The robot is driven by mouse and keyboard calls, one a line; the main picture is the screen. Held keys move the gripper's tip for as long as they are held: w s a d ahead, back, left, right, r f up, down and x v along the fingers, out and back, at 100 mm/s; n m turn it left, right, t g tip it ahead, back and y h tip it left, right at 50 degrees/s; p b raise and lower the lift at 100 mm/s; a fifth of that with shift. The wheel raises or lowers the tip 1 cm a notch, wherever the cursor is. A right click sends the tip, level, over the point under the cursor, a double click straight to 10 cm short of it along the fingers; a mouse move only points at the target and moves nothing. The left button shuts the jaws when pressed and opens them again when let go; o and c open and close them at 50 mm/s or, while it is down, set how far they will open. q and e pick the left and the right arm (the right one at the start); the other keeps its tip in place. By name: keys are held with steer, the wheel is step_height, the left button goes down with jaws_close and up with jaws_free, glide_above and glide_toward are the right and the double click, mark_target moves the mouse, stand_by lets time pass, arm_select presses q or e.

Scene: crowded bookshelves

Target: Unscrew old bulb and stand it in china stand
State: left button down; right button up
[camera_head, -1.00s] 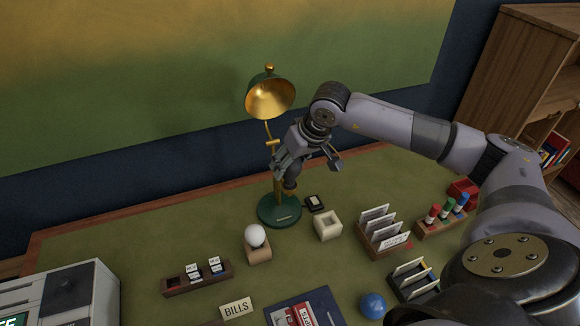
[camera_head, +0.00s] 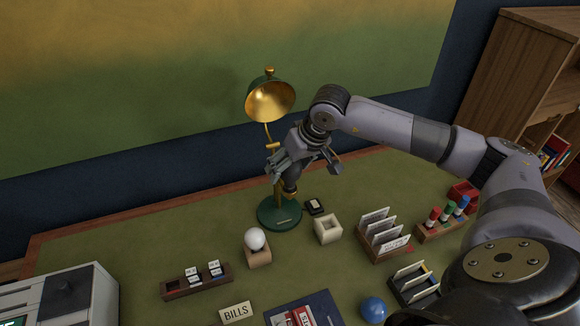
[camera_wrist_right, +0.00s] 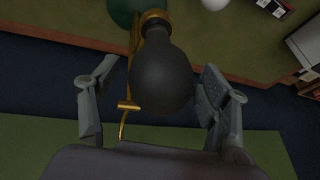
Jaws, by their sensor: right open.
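The old bulb (camera_wrist_right: 163,75) is dark grey and sits at a brass socket (camera_wrist_right: 154,17) in the right wrist view. My right gripper (camera_wrist_right: 160,88) is open, with one finger on each side of the bulb and visible gaps to it. In the head view my right gripper (camera_head: 302,165) is in front of the desk lamp, above its green base (camera_head: 280,215). The bulb is mostly hidden there. A cream square holder (camera_head: 328,230), likely the china stand, is on the desk right of the base. A white bulb (camera_head: 255,239) stands in a wooden holder (camera_head: 258,258). My left gripper is out of view.
The lamp's gold shade (camera_head: 270,101) rises beside my right gripper. A small black box (camera_head: 315,207), a card rack (camera_head: 383,240) and coloured tubes in a rack (camera_head: 446,222) crowd the right.

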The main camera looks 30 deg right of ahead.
steer(key=m+h+b, duration=0.1)
steer(key=m, duration=0.2)
steer(key=shift+a+f, duration=0.15)
steer(key=m+h+b, duration=0.1)
steer(key=m+h, duration=0.1)
steer(key=m, duration=0.2)
steer(key=m+h, duration=0.1)
steer(key=m, duration=0.3)
steer(key=shift+g, duration=0.4)
steer(key=m+h, duration=0.1)
steer(key=m, duration=0.1)
steer(key=m+g, duration=0.1)
steer(key=m, duration=0.1)
steer(key=shift+r+m+h, duration=0.2)
steer(key=shift+m+h, duration=0.2)
steer(key=shift+m+g, duration=0.5)
steer(key=shift+m, duration=0.2)
steer(key=m+p, duration=0.2)
steer(key=m+g+p, duration=0.1)
steer(key=p, duration=0.1)
steer(key=shift+s+r+m+h, duration=0.1)
steer(key=shift+r+m+h, duration=0.05)
steer(key=shift+m+h, duration=0.2)
steer(key=shift+m+g+p, duration=0.5)
steer(key=shift+m+g, duration=0.1)
steer(key=shift+m, duration=0.25)
steer(key=shift+f, duration=0.25)
